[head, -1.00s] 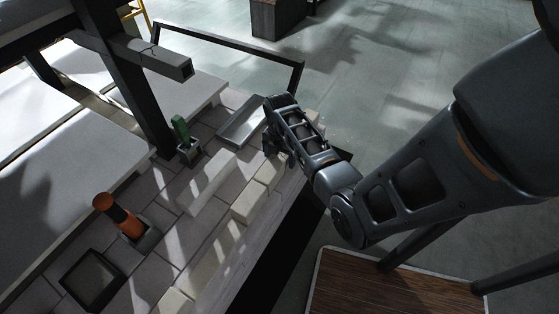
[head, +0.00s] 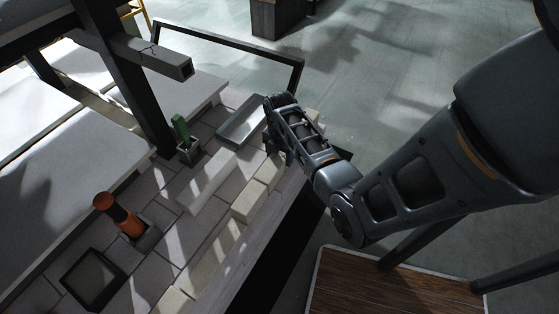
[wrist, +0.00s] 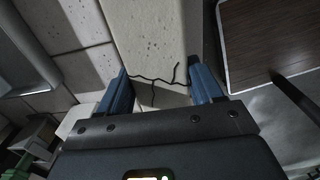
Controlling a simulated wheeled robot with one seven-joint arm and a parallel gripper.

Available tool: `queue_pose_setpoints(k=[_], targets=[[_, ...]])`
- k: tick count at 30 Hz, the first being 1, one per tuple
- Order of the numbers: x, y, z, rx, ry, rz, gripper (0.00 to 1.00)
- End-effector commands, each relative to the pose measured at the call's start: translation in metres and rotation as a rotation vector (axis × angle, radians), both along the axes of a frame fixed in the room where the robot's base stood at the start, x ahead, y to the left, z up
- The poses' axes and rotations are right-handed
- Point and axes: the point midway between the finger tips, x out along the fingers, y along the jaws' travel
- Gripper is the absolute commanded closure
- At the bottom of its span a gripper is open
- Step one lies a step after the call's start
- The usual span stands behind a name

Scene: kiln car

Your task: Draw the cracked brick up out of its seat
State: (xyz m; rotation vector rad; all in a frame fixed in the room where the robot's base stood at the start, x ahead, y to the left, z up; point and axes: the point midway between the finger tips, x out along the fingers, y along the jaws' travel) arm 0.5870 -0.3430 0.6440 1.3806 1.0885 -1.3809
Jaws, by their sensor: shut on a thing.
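The cracked brick (wrist: 150,45) is a pale, pitted block with dark branching cracks across it, close in front of my gripper in the wrist view. My gripper (wrist: 160,84) is shut on it, with one blue finger at each side. In the head view my gripper (head: 278,148) points down at the far part of the pale edge row. The brick (head: 270,172) shows there just in front of the fingers, its far part hidden by them. It looks level with the row; I cannot tell whether it is raised at all.
More pale edge bricks (head: 228,240) run toward the near side. A metal tray (head: 241,120), a green-handled tool (head: 181,131), an orange-and-black handled tool (head: 120,213) and a dark square tray (head: 92,278) sit on the deck. A dark post (head: 130,80) rises behind.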

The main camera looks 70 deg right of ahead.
Motion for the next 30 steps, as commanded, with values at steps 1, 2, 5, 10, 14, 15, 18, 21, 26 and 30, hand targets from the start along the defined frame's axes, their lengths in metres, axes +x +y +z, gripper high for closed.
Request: queue_pose_setpoints(k=[1, 2, 5, 10, 14, 15, 18, 21, 26, 30], targets=[[0.0004, -0.0007, 0.0011, -0.001, -0.001, 0.0, 0.79], [0.0004, -0.0007, 0.0013, -0.001, -0.001, 0.0, 0.79], [0.0004, -0.0007, 0.0021, -0.001, -0.001, 0.0, 0.79], [0.0004, -0.0007, 0.0042, -0.001, -0.002, 0.0, 0.79], [0.0005, -0.0006, 0.0056, -0.001, -0.002, 0.0, 0.79], [0.0004, -0.0007, 0.0061, -0.001, -0.002, 0.0, 0.79], [0.0004, -0.0007, 0.0072, -0.001, -0.002, 0.0, 0.79], [0.0005, -0.0007, 0.0083, -0.001, -0.002, 0.0, 0.79], [0.0005, -0.0007, 0.008, -0.001, -0.002, 0.0, 0.79], [0.0005, -0.0007, 0.0091, -0.001, -0.002, 0.0, 0.79]])
